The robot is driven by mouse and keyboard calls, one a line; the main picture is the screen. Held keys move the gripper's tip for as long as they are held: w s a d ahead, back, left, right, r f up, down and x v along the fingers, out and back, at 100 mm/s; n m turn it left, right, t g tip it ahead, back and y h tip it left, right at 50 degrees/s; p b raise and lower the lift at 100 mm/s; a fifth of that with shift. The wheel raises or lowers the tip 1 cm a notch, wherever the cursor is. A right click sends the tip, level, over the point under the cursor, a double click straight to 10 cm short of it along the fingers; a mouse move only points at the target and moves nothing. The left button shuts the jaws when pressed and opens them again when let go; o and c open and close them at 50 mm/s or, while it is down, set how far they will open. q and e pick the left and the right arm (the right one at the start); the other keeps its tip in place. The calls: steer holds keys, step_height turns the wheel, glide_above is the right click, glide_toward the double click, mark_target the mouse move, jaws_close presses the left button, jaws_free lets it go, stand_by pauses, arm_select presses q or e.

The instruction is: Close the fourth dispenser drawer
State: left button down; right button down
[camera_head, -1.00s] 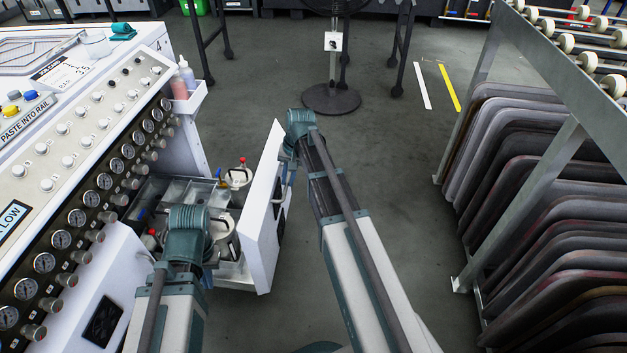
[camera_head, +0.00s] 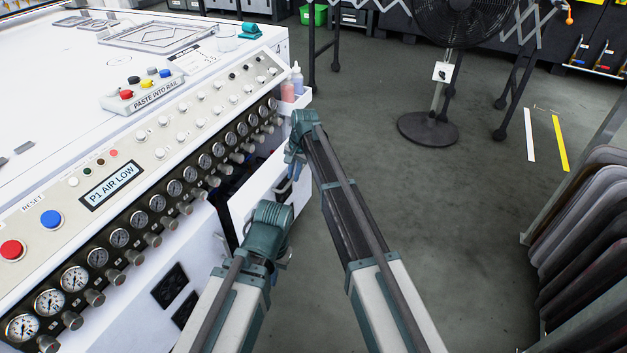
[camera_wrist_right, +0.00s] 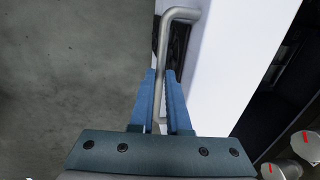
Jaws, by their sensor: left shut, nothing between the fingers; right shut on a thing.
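The white front of the dispenser drawer (camera_head: 258,193) stands close to the machine in the head view, with a dark gap behind it. The same drawer front (camera_wrist_right: 235,55) shows in the right wrist view, with a dark interior to its right. My right gripper (camera_wrist_right: 160,88) is shut on the grey bar handle (camera_wrist_right: 163,45), its blue fingers on either side of the bar. In the head view my right gripper (camera_head: 292,165) is at the drawer front, partly hidden by its wrist. My left gripper (camera_head: 284,256) is shut and empty, lower and nearer, in front of the cabinet.
The machine panel (camera_head: 110,185) with gauges and knobs runs along the left. Two bottles (camera_head: 292,84) stand in a side holder. A black fan (camera_head: 432,128) stands on the floor behind. A rack of dark padded panels (camera_head: 590,230) is at right. The floor between is clear.

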mark_target(281, 168)
steer(key=shift+w+a, duration=0.45)
steer(key=shift+a, duration=0.25)
steer(key=shift+w+a, duration=0.45)
steer(key=shift+a, duration=0.3)
steer(key=shift+w+a, duration=0.45)
steer(key=shift+a, duration=0.25)
steer(key=c, duration=0.9)
jaws_free()
steer(key=r+p, duration=0.4)
steer(key=s+d+r+p, duration=0.1)
steer(key=r+p, duration=0.4)
steer(key=d+r+p, duration=0.1)
steer(key=r+p, duration=0.3)
steer(key=shift+s+d+r, duration=0.15)
steer(key=shift+s+r, duration=0.05)
steer(key=shift+r, duration=0.1)
